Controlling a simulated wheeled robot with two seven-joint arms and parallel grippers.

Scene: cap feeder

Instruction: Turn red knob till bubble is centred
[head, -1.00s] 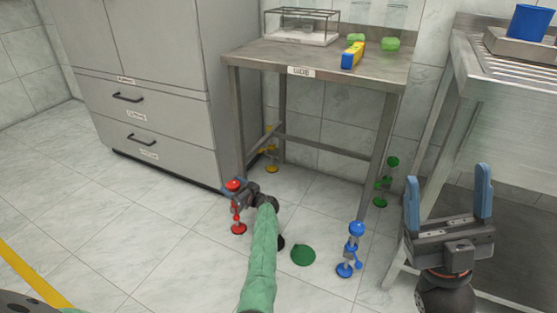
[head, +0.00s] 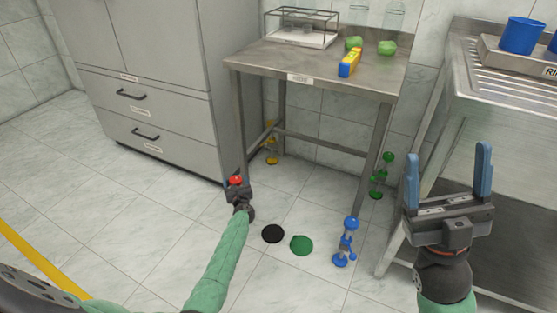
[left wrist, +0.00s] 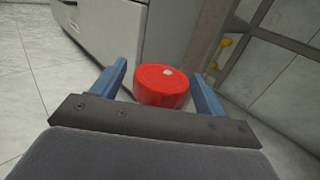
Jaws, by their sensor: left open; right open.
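The red knob (head: 236,180) is at the table's front left leg, near floor level, in the head view. In the left wrist view the red knob (left wrist: 161,85) is a round cap with a pale spot on top, between the two blue fingers. My left gripper (head: 237,184) is open around it, with a gap seen on the right side. My right gripper (head: 447,178) is open and empty, fingers up, in front of the sink stand. The yellow level (head: 349,63) with a blue end lies on the table (head: 300,62). Its bubble is too small to make out.
Blue (head: 346,240), green (head: 382,175) and yellow (head: 272,150) knobbed feet stand at the other legs. A glass case (head: 302,28) and green-based flasks (head: 387,47) stand on the table. A grey cabinet (head: 150,95) is close on the left. Black (head: 273,233) and green discs (head: 301,245) lie on the floor.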

